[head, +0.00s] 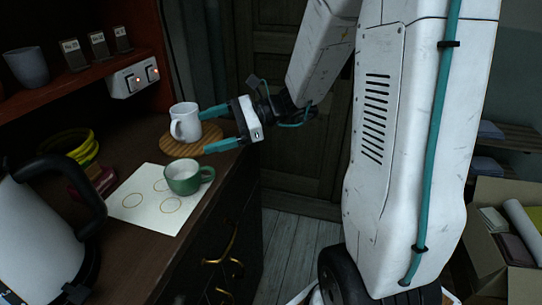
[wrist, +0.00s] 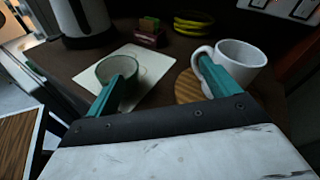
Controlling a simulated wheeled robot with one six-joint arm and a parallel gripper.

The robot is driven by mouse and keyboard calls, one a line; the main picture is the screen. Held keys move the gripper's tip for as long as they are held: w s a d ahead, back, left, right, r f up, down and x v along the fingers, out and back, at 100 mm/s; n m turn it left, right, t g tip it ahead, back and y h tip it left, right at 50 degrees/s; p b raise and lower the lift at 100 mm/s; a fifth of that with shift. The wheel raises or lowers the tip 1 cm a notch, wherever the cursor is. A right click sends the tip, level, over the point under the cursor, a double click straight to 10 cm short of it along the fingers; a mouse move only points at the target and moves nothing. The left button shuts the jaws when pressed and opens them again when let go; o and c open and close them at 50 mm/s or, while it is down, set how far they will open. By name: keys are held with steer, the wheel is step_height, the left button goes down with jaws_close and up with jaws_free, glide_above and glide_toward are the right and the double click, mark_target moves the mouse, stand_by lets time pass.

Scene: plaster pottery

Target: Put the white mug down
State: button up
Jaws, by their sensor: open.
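The white mug (head: 186,122) stands upright on a round wooden board (head: 172,151) on the dark counter. It also shows in the wrist view (wrist: 240,62), at the right, with its handle toward the left. My gripper (head: 207,131) is open, its two teal fingers spread. In the wrist view one finger (wrist: 214,76) overlaps the mug near its handle; I cannot tell whether it touches. The other finger (wrist: 109,97) lies in front of the green mug (wrist: 117,76). Nothing sits firmly between the fingers.
The green mug stands on a white sheet with printed rings (head: 152,213), close to the board. A kettle (head: 38,235) is at the front left, with yellow rings (head: 75,146) behind it. A shelf (head: 75,75) and a wall socket (head: 133,77) are above. The counter's right edge is near.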

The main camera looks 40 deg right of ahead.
steer(key=s+a+r+n+g+h, duration=0.1)
steer(key=s+a+n+g+h, duration=0.25)
steer(key=s+n, duration=0.35)
steer(key=s+a+n+g+h, duration=0.25)
steer(key=s+n+g, duration=0.2)
steer(key=s, duration=0.45)
steer(key=s+d+r+n+t+h, duration=0.1)
steer(key=s+d+n+t+h, duration=0.2)
steer(key=s+d+n+h, duration=0.4)
steer(key=shift+s+d+n+h, duration=0.4)
steer(key=shift+s+n+h, duration=0.2)
steer(key=shift+h, duration=0.2)
steer(key=shift+r, duration=0.1)
